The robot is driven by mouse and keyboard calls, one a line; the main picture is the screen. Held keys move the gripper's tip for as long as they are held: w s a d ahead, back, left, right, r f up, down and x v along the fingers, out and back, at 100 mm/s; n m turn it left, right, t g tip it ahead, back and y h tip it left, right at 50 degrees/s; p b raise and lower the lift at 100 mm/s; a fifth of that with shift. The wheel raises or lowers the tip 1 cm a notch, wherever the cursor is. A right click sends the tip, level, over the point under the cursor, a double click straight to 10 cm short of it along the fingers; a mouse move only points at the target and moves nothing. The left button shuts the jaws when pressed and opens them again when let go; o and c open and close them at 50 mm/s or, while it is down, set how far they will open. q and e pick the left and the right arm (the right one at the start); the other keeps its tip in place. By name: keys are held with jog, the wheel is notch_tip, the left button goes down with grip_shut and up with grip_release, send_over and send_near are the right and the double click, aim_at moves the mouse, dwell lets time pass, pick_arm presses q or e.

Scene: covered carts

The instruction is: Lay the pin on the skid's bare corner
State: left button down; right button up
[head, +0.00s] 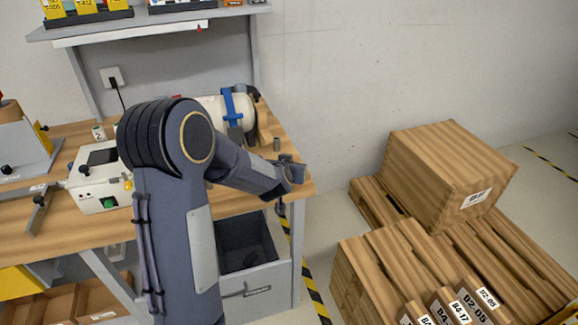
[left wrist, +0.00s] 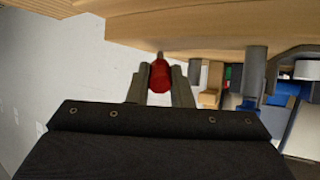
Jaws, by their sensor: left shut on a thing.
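My left gripper (head: 297,172) is at the right end of the workbench, near its edge. In the left wrist view, the fingers of my left gripper (left wrist: 160,84) are shut on a red pin (left wrist: 160,76) with a small grey tip. I cannot make out the pin in the head view. The slatted wooden skid (head: 372,203) is at the right, apart from the gripper. A large wooden crate (head: 440,172) with a label covers part of it, and a corner at its left shows bare wood. My right gripper is not in view.
The wooden workbench (head: 80,232) holds a white box device (head: 100,183) and a white cylinder with a blue strap (head: 238,108). Labelled wooden boxes (head: 400,255) stand in front of the crate. A floor gap with striped tape (head: 318,300) separates bench and boxes.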

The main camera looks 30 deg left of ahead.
pick_arm(q)
jog(key=c, duration=1.2)
grip_release()
jog(key=v, duration=0.7)
jog(key=shift+s+r+p, duration=0.15)
jog(key=shift+s+p, duration=0.2)
jog(key=shift+p, duration=0.1)
jog(key=shift+d, duration=0.15)
